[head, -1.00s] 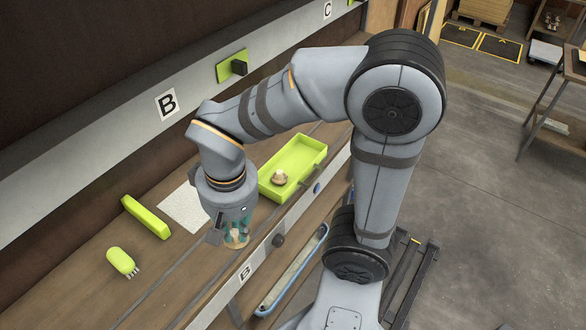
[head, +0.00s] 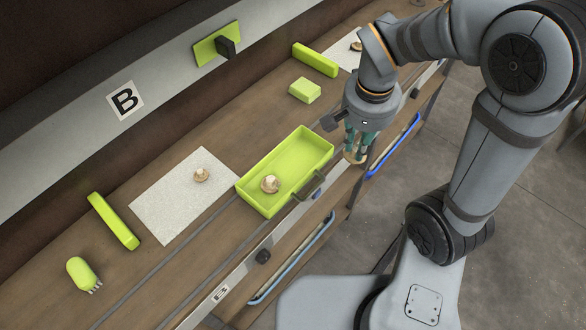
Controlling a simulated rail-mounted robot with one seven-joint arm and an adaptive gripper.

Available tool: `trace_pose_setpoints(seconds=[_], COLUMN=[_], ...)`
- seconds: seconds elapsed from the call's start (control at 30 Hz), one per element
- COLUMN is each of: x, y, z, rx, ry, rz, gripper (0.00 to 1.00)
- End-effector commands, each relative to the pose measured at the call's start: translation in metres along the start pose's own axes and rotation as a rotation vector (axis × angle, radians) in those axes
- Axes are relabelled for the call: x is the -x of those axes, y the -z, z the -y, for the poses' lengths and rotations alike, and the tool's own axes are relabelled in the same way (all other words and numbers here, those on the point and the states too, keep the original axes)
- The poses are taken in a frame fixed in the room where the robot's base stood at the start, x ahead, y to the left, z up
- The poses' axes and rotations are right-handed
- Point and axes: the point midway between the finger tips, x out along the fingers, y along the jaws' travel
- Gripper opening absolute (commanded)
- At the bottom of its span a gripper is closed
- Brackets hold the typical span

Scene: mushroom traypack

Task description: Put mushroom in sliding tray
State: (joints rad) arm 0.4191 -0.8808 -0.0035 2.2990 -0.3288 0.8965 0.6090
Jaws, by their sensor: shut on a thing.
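The sliding tray (head: 318,147) is a bright green open box with a grey handle on its front side. One mushroom (head: 270,184) lies inside it, toward its left end. My gripper (head: 356,149) has teal fingers pointing down and is just right of the tray, outside its rim. It is shut on a pale brown mushroom (head: 354,158), partly hidden by the fingers. Another mushroom (head: 201,174) lies on a white mat (head: 165,208) left of the tray. A further mushroom (head: 356,46) shows on a second mat at the upper right.
A green brush (head: 82,273) and another green bar (head: 114,221) lie at left.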

Motion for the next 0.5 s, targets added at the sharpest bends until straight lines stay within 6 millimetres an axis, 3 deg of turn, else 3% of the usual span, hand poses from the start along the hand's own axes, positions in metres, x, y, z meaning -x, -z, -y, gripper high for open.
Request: trace_pose_setpoints(seconds=[0.37, 0.5], x=[-0.019, -0.035], y=[0.015, 0.018], z=[0.03, 0.057], rx=[-0.135, -0.133], ry=[-0.014, -0.016], rz=[0.008, 0.011], gripper=[0.04, 0.04])
